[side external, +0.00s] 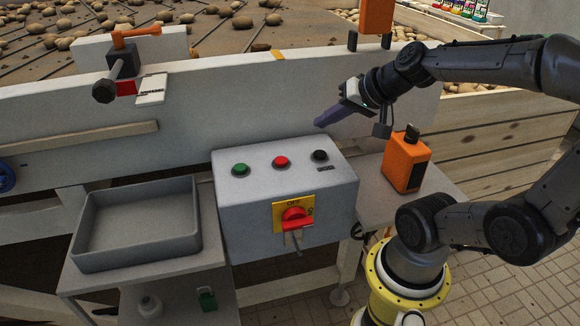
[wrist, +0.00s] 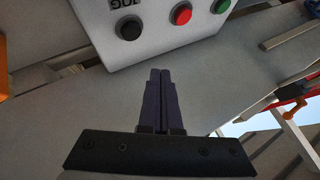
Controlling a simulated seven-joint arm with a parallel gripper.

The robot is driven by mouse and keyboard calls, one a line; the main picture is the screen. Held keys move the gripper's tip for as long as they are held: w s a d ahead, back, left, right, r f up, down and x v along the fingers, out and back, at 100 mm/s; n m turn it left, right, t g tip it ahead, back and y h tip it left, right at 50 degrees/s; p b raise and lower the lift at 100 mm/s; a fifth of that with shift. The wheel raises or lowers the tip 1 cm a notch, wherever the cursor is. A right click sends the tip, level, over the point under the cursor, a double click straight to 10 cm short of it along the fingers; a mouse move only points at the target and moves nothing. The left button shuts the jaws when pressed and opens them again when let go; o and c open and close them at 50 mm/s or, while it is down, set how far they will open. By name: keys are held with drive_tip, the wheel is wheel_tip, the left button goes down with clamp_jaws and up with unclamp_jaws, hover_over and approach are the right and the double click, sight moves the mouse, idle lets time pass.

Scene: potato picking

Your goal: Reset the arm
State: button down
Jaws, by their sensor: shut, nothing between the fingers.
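My gripper (side external: 320,122) is in the air above and behind the right part of the grey control box (side external: 238,205) in the side view. Its dark purple fingers point left and slightly down. In the wrist view the two fingers (wrist: 172,74) lie side by side, shut and empty. The box carries a green button (side external: 240,169), a red button (side external: 281,162) and a black button (side external: 320,156). The fingers look apart from all of them. A red rotary switch (side external: 295,216) on a yellow plate is on the box front.
An orange device (side external: 406,160) stands on the small table right of the box. An empty grey tray (side external: 137,263) sits at the left. A pale conveyor wall (side external: 230,95) runs behind, with potatoes (side external: 165,16) on the belt. An orange post (side external: 376,17) rises from it near my arm.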

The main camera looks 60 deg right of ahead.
drive_tip(key=s+a+r+n+y, duration=0.1)
drive_tip(key=a+n+y, duration=0.2)
drive_tip(key=a+n, duration=0.5)
drive_tip(key=s+a+f+n+g+h, duration=0.1)
drive_tip(key=s+f+n+g, duration=0.1)
drive_tip(key=s, duration=0.5)
drive_tip(key=shift+s+a+f+n+g+h, duration=0.15)
drive_tip(key=shift+a+f+n+g+h, duration=0.2)
drive_tip(key=shift+g, duration=0.35)
